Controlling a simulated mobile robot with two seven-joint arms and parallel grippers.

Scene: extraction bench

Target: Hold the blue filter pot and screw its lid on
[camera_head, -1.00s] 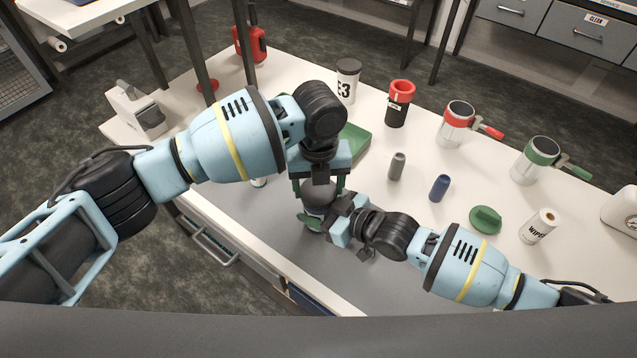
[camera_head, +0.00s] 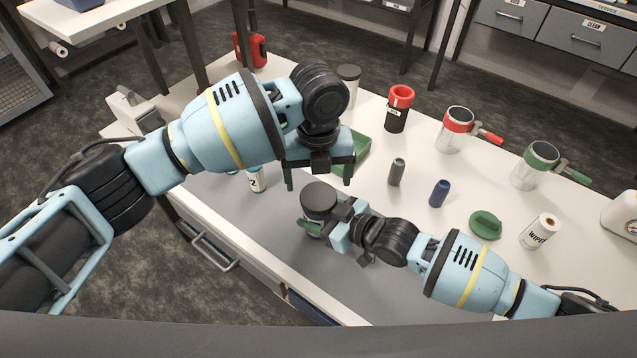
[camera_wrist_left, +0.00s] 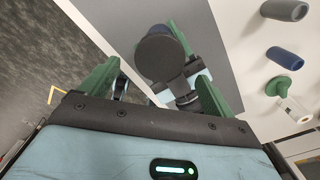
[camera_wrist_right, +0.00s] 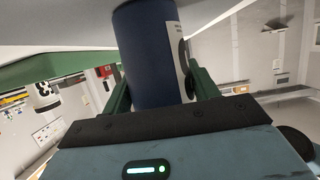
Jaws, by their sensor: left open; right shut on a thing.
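The blue filter pot (camera_wrist_right: 150,55) stands upright between the fingers of my right gripper (camera_wrist_right: 163,92), which is shut on its side. A round dark grey lid (camera_head: 318,195) sits on top of the pot; it also shows in the left wrist view (camera_wrist_left: 160,57). I cannot tell how tightly it is seated. My left gripper (camera_head: 319,181) is open and empty, above and a little behind the lid, fingers pointing down and apart from it. In the head view, most of the pot's body is hidden by the lid and my right gripper.
A "2"-labelled container (camera_head: 257,181) stands left of the pot, and a green tray (camera_head: 356,155) lies behind. Red-collared (camera_head: 455,135) and green-collared (camera_head: 537,165) cups stand farther back.

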